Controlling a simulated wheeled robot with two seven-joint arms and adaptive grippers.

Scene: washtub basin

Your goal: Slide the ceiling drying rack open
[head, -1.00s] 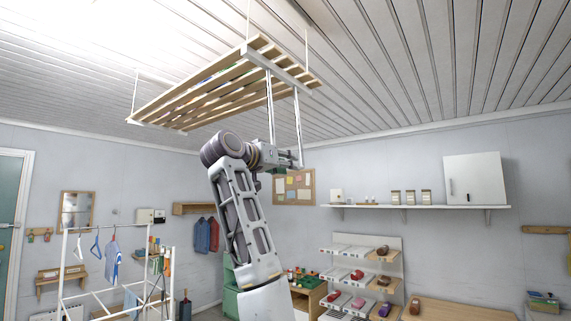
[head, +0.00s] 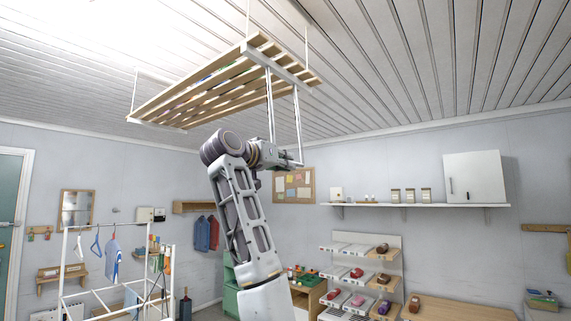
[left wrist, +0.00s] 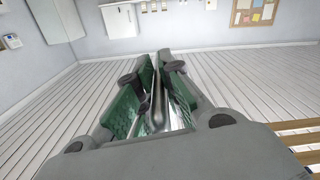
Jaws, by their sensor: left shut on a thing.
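The ceiling drying rack (head: 215,92), with pale wooden slats in a white frame, hangs below the ceiling on thin white rods. Two white bars (head: 270,105) reach down from its near right end to my left gripper (head: 288,161). In the left wrist view, the green-padded fingers of my left gripper (left wrist: 158,100) are shut on a shiny metal handle bar (left wrist: 158,108) between them. A corner of wooden slats (left wrist: 300,140) shows at the lower right there. In the head view the handle is mostly hidden by the gripper. My right gripper is not in view.
A white wall shelf (head: 415,206) with jars and a white cabinet (head: 476,178) are on the right wall. A shoe rack (head: 352,280) stands below. A white clothes rack (head: 115,270) stands at the lower left. The space around the gripper is clear.

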